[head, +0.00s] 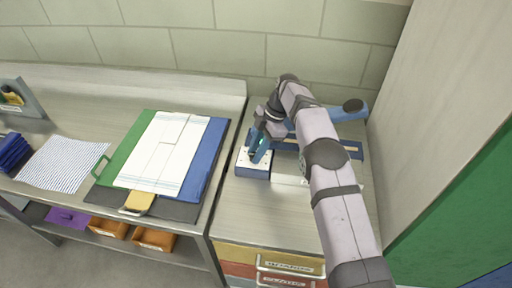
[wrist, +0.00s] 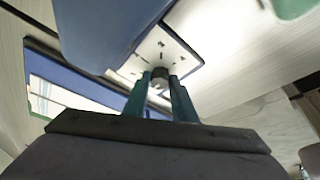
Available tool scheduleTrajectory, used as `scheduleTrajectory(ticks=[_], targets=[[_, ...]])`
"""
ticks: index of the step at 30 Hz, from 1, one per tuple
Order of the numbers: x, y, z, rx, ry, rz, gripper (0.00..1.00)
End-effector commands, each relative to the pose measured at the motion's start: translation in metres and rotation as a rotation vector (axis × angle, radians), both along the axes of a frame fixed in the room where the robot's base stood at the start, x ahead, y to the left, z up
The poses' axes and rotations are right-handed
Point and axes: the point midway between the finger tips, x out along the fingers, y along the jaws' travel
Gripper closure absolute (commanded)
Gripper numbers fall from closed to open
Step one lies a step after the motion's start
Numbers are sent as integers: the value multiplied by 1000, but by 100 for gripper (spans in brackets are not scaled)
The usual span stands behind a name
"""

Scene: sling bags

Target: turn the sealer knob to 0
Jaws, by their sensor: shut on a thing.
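The sealer (head: 318,144) is a blue device on the cabinet top at the right, with a white dial plate (head: 246,160) on its left front box. In the wrist view, the white dial plate (wrist: 185,48) carries several dark marks around a small grey knob (wrist: 159,78). My gripper (wrist: 160,88) has its two teal fingers on either side of this knob, shut on it. In the head view my gripper (head: 259,156) is over the dial plate and hides the knob. I cannot read which mark the knob points to.
Left of the cabinet, a bench holds a green and blue folder (head: 207,160) with white sheets. A tall panel (head: 445,100) closes the right side. The cabinet top's front is clear.

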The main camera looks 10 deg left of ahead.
Motion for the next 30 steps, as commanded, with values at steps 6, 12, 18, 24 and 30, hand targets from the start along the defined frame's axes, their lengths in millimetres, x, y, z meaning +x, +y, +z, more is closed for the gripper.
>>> scheduleTrajectory(ticks=[6, 12, 18, 24, 30], targets=[[1, -1, 1, -3, -2, 52, 98], [1, 0, 0, -2, -2, 81, 98], [1, 0, 0, -2, -2, 94, 98], [1, 0, 0, -3, -2, 96, 98], [1, 0, 0, -2, -2, 95, 98]])
